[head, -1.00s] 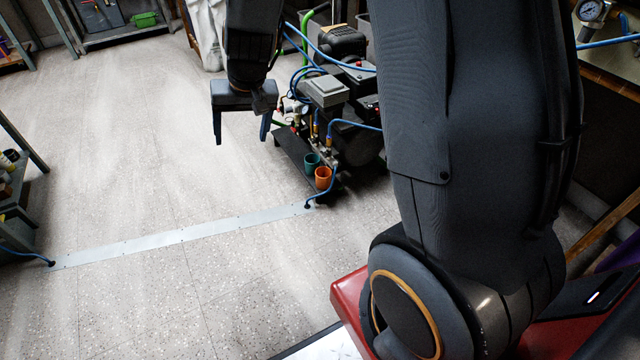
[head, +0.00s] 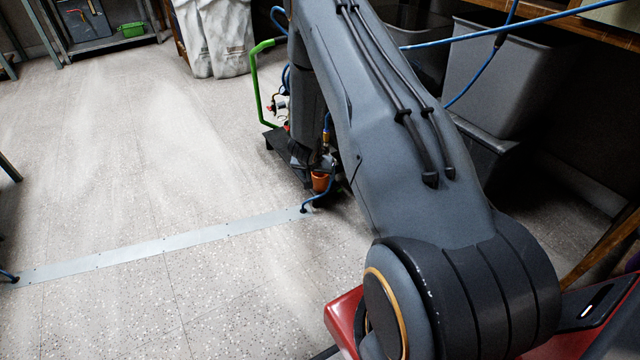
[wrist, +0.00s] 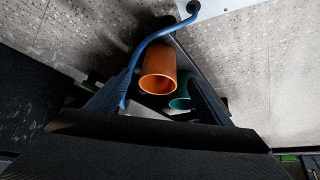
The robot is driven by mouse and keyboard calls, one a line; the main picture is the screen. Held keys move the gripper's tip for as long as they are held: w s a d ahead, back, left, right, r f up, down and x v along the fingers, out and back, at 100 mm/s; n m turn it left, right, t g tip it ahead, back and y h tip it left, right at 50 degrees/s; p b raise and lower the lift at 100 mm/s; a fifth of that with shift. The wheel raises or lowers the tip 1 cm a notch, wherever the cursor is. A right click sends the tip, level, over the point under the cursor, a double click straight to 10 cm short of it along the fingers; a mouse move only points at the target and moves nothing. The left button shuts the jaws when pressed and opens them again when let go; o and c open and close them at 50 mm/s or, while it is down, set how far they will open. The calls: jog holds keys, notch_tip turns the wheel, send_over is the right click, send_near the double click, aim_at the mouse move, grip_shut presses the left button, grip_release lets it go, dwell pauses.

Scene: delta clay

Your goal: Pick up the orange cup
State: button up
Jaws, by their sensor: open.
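The orange cup (wrist: 159,70) shows in the wrist view, its round open mouth facing the camera. It also shows in the head view (head: 320,182), low beside the machine and partly covered by my arm. My gripper (wrist: 157,84) is open, with one blue finger on each side of the orange cup in the picture. I cannot tell whether the cup is deep between the fingers or touching them. A teal cup (wrist: 181,98) sits just right of the orange cup, close to the right finger and partly hidden.
A blue hose (wrist: 150,42) curves past the orange cup, near the left finger, to a metal strip (head: 160,245) on the floor. A green handle (head: 254,85) rises behind the cups. Grey bins (head: 510,80) stand at the right. The floor (head: 130,150) at left is open.

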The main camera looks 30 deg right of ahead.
jog(key=shift+b+x, duration=2.15)
jog(key=shift+x, duration=1.2)
jog(key=shift+d+r, duration=0.1)
jog(key=c, duration=1.1)
jog(key=shift+s+r+p, duration=0.1)
jog(key=shift+r+p, duration=0.1)
jog(key=shift+p, duration=0.55)
